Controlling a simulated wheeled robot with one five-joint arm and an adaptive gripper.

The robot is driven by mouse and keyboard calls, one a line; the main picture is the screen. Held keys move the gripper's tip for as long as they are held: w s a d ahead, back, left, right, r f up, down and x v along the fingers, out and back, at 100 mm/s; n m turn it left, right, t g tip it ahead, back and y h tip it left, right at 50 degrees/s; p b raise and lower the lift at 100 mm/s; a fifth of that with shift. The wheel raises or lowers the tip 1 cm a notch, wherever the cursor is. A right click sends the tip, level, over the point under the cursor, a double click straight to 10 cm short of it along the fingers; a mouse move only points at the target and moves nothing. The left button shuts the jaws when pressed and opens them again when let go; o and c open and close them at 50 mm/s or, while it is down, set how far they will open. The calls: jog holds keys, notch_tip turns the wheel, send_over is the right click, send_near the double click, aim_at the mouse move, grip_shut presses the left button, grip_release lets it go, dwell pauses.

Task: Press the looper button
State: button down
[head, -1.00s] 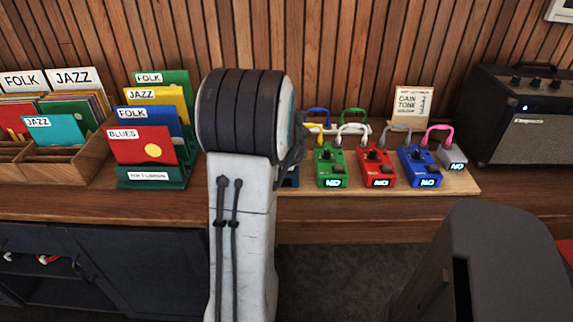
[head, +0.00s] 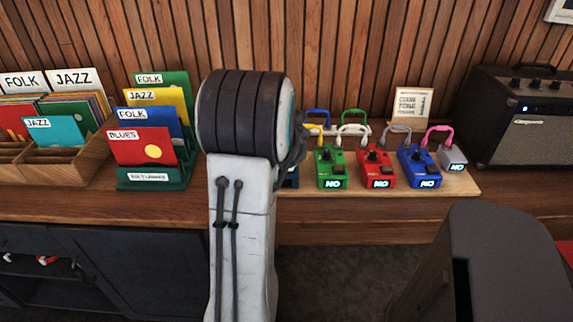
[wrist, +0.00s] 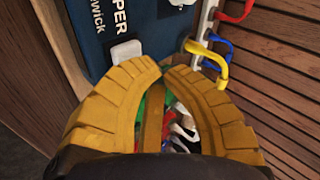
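The looper pedal (wrist: 140,20) is a dark blue box with white lettering, of which "PER" and "wick" show in the wrist view. A white square button (wrist: 127,51) sits near its lower left. My gripper (wrist: 161,68) has two ribbed yellow fingers, their tips together just below and to the right of the button, with nothing seen held. I cannot tell whether they touch the pedal. In the head view, my arm hides the gripper and most of the looper; only a dark blue sliver (head: 291,178) shows beside the arm.
Green (head: 331,168), red (head: 377,167) and blue (head: 419,167) pedals with coloured cables stand in a row on a wooden board (head: 462,186). A card (head: 412,102) stands behind them, an amplifier (head: 525,118) at right. Songbook racks (head: 150,180) stand at left.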

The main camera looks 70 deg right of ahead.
jog(key=shift+f+b, duration=0.65)
jog(key=shift+b, duration=0.25)
dwell(0.7)
jog(key=shift+r, duration=0.15)
jog(key=shift+r+p, duration=0.35)
jog(key=shift+r, duration=0.15)
dwell(0.3)
jog(key=shift+r+p, duration=2.05)
jog(key=shift+r, duration=1)
